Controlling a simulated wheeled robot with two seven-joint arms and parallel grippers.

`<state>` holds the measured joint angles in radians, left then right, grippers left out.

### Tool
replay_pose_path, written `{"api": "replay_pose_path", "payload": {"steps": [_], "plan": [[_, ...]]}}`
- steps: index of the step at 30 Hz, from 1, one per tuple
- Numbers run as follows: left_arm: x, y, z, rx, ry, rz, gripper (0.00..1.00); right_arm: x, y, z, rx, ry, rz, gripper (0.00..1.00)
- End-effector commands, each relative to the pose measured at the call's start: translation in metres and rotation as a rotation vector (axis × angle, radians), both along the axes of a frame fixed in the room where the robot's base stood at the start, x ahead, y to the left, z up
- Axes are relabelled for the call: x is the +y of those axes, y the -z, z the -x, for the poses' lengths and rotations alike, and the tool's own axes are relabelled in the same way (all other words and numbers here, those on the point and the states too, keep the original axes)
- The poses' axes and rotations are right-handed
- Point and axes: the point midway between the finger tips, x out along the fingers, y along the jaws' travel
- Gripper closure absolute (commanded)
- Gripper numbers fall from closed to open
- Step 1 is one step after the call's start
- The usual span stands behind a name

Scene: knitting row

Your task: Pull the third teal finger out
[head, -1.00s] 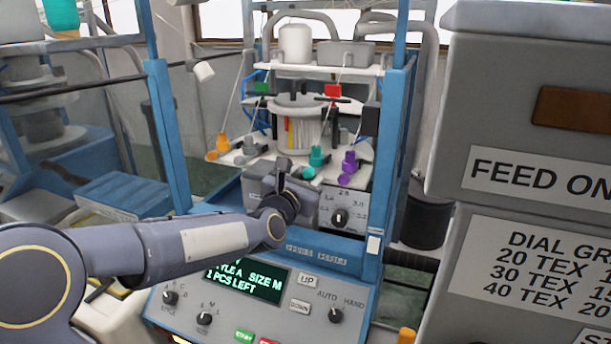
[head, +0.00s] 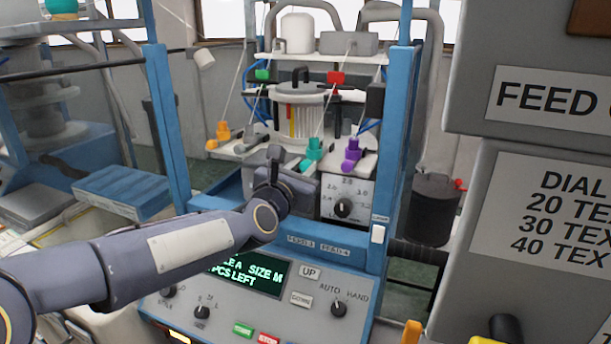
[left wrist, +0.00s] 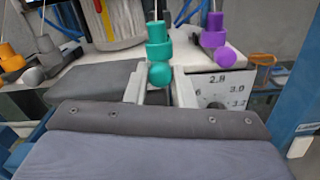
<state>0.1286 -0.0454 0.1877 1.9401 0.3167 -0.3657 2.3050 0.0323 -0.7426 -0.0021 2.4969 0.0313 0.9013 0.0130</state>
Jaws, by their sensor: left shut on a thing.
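The teal finger (head: 313,150) stands on the white plate of the knitting machine, third from the left, between a grey finger (head: 256,138) and a purple one (head: 351,153). In the left wrist view the teal finger (left wrist: 159,48) has a stepped upright body and a round knob in front. My left gripper (left wrist: 161,88) has its two pale fingers on either side of that knob and is shut on it. In the head view my left gripper (head: 301,166) reaches in from the front left, and its wrist partly hides the grey housing. My right gripper is not in view.
An orange finger (head: 220,133) stands at the plate's left end. A dial box (head: 346,199) is just right of my gripper. Blue uprights (head: 397,130) flank the machine. The control panel (head: 270,310) lies below my arm. A large grey cabinet (head: 540,180) fills the right.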

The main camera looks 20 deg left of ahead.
Motion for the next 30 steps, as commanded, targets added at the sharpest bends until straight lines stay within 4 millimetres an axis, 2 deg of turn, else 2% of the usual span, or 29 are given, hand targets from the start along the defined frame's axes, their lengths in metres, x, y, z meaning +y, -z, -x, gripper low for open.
{"api": "replay_pose_path", "payload": {"steps": [6, 7, 11, 19, 22, 30], "plan": [[-0.001, 0.002, 0.000, 0.008, 0.004, 0.000, 1.00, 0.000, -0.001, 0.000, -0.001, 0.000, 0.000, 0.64], [-0.001, 0.002, 0.000, 0.008, 0.004, 0.000, 0.74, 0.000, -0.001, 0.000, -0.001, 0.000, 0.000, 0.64], [-0.001, 0.002, 0.000, 0.007, 0.004, 0.000, 0.57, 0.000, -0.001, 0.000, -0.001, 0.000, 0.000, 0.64], [-0.001, 0.002, 0.000, 0.006, 0.003, 0.000, 0.56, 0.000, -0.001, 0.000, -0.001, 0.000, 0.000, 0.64], [-0.001, 0.002, 0.006, 0.005, 0.002, 0.000, 0.56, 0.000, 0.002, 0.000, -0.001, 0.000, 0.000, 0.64], [-0.003, 0.002, 0.051, 0.002, 0.002, 0.000, 0.56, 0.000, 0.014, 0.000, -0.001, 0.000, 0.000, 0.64]]}}
